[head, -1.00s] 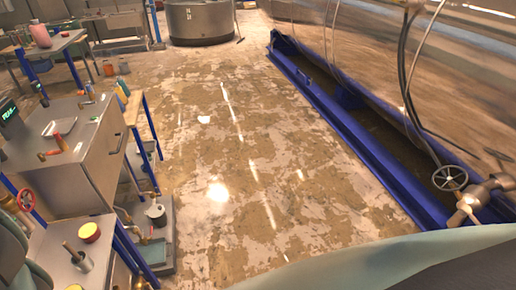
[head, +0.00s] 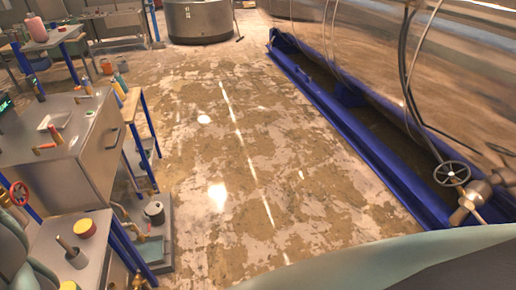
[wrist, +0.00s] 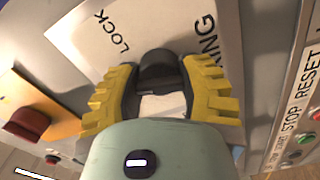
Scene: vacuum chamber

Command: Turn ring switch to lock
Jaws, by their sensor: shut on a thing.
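The ring switch has a black knob (wrist: 157,66) on a pale label panel (wrist: 85,30) in the wrist view. The panel reads LOCK at upper left of the knob and RING at upper right, partly cut off. My gripper (wrist: 158,78) has yellow ribbed fingers on both sides of the knob and is shut on it. The fingers and my wrist hide the knob's lower part, so its exact pointing direction is hard to tell. Neither the switch nor my gripper shows clearly in the head view.
In the wrist view, a red knob (wrist: 27,122) is at left and a STOP/RESET button panel (wrist: 300,110) at right. In the head view, a cluttered cabinet (head: 60,160) stands left, and a blue-framed chamber base (head: 345,130) runs right. The floor between is clear.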

